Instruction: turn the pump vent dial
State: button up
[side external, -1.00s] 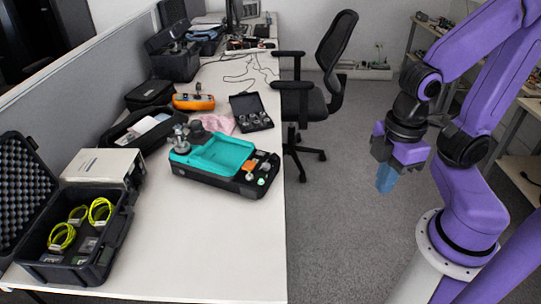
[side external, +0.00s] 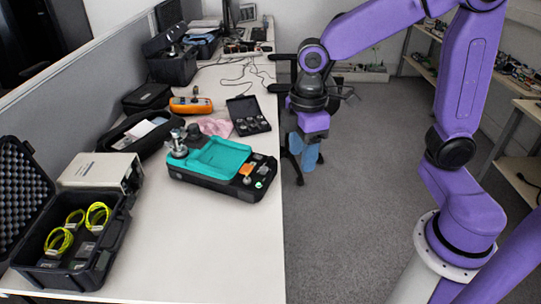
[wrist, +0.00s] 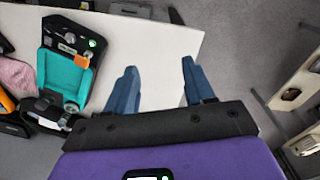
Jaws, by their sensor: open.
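The pump unit (side external: 176,172) is a black case with a teal tray on top, lying on the white table near its right edge. Metal fittings (side external: 178,140) stand at its far left corner. Small controls and a green-lit button (side external: 259,184) sit at its right end; I cannot tell which control is the vent dial. In the wrist view the pump unit (wrist: 49,63) is at the upper left. My gripper (side external: 306,160) hangs in the air right of the table edge, apart from the pump. In the wrist view its blue fingers (wrist: 158,85) are spread, with nothing between them.
An open black case with yellow cable coils (side external: 60,242) and a beige box (side external: 100,172) stand at the left. A small open case (side external: 248,116) and an orange device (side external: 191,105) lie behind the pump. The front of the table is clear.

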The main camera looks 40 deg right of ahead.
jog(key=w+d+f, duration=0.2)
jog(key=w, duration=1)
send_near(271, 157)
jog(key=shift+n, duration=0.3)
notch_tip(271, 157, down, 9)
jog(key=shift+w+a+f, duration=0.1)
jog(key=shift+w, duration=0.1)
grip_shut()
